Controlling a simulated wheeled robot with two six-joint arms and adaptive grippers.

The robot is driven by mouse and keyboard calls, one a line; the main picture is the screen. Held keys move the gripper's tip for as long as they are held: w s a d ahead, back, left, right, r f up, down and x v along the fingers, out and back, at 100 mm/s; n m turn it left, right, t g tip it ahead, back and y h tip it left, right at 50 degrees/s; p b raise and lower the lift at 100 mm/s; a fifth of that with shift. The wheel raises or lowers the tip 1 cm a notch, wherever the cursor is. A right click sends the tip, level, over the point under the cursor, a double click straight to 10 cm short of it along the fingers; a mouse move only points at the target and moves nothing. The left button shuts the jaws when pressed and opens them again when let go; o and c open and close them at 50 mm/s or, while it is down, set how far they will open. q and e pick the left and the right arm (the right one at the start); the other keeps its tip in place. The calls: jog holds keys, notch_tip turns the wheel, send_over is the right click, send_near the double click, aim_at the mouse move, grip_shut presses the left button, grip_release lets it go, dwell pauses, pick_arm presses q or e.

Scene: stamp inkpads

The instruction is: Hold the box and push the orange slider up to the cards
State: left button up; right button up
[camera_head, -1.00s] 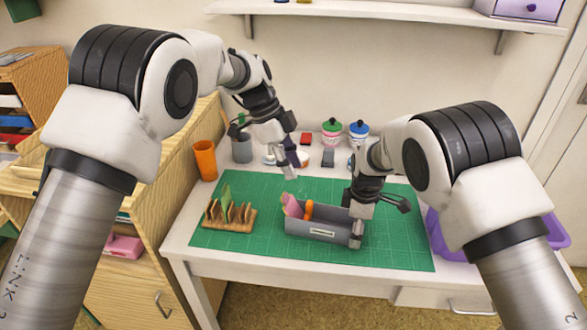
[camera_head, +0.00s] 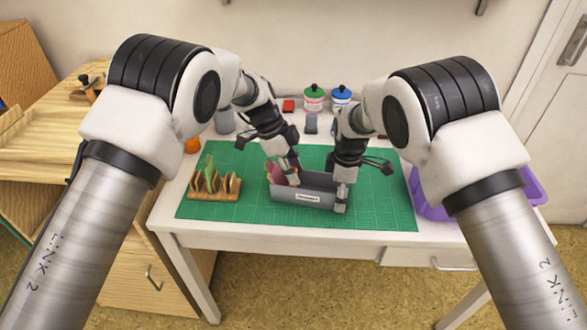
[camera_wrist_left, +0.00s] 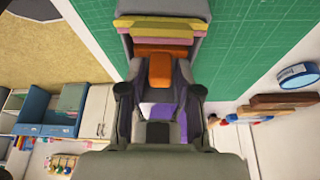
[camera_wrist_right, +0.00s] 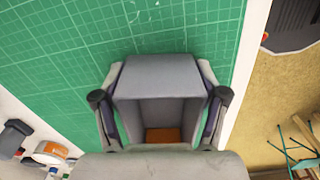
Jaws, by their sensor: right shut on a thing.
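The grey box (camera_head: 296,197) lies on the green mat. In the right wrist view its end (camera_wrist_right: 155,76) sits between my right gripper's fingers. My right gripper (camera_head: 342,206) is shut on this end of the box. Pink and yellow cards (camera_wrist_left: 160,27) stand inside the box at its left end. The orange slider (camera_wrist_left: 160,68) lies close behind the cards in the left wrist view; whether it touches them I cannot tell. My left gripper (camera_head: 290,178) is low over the box, near the slider. Its fingertips are partly hidden, so their opening is unclear. It covers the slider in the head view.
A wooden rack (camera_head: 213,193) with upright green and brown pieces stands left of the box. Green and blue lidded jars (camera_head: 314,100) stand at the back. A purple bin (camera_head: 433,208) is at the right edge. The front of the mat (camera_head: 300,220) is clear.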

aim_at(280, 179)
pick_arm(q)
jog(key=shift+c, duration=0.3)
grip_shut()
jog(key=shift+w+a, duration=0.15)
jog(key=shift+a, duration=0.75)
jog(key=shift+w+a, duration=0.1)
jog(key=shift+a, duration=0.75)
jog(key=shift+o, duration=0.3)
grip_release()
jog(key=shift+d, duration=0.1)
notch_tip(280, 179, up, 10)
